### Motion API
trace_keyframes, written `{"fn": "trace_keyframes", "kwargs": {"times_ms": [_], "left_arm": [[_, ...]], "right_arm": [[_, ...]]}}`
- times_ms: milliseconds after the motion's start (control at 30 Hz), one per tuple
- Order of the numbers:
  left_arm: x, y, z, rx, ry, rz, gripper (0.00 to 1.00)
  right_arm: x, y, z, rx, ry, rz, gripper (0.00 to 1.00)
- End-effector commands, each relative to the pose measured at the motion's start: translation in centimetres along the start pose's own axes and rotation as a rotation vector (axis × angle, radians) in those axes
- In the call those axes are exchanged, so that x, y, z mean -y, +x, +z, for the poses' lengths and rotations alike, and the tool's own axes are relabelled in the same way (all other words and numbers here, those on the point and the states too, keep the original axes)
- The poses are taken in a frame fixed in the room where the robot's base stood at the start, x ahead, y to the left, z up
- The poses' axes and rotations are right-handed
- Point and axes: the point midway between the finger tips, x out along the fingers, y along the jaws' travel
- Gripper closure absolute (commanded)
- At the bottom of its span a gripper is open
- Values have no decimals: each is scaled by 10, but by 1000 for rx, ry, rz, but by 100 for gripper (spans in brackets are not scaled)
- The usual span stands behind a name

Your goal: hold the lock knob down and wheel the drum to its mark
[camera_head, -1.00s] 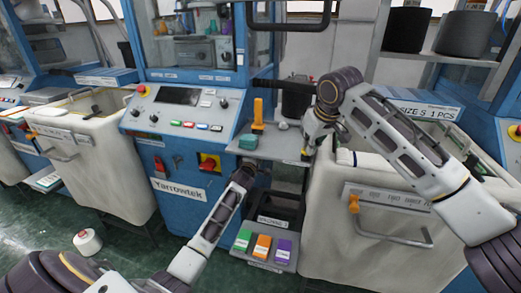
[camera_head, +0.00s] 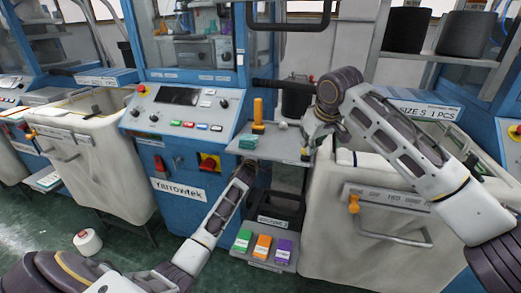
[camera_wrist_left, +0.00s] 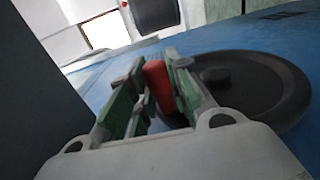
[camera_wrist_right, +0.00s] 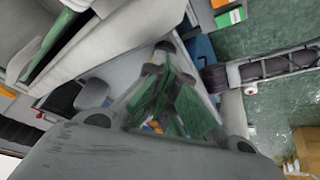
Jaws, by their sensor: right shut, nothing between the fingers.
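In the left wrist view a dark grey wheel (camera_wrist_left: 262,92) with a round hub stands against a blue panel. A red handle (camera_wrist_left: 158,85) sits at its left edge, between the green pads of my left gripper (camera_wrist_left: 160,92), which looks shut on it. In the head view my left forearm hides that spot. My right gripper (camera_head: 306,150) is shut and empty, pointing down over the grey shelf (camera_head: 270,150). In the right wrist view a bit of orange (camera_wrist_right: 156,125) shows by its fingers. I cannot tell which part is the lock knob, and no drum mark is readable.
An orange upright piece (camera_head: 258,112) and a teal block (camera_head: 248,141) are on the shelf's left. A control panel (camera_head: 180,108) lies left of it. Large pale bins stand either side; the right one (camera_head: 330,235) is under my right arm. A yarn cone (camera_head: 88,242) is on the floor.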

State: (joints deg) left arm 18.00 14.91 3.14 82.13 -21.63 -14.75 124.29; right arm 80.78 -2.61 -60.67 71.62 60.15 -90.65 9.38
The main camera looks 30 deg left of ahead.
Motion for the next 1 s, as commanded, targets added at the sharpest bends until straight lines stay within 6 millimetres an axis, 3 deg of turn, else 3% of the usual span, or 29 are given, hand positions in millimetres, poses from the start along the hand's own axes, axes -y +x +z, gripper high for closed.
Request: {"fn": "trace_keyframes", "kwargs": {"times_ms": [1000], "left_arm": [[1, -5, 2, 6, -6, 105, 100]], "right_arm": [[0, 3, 1, 4, 1, 0, 100]]}}
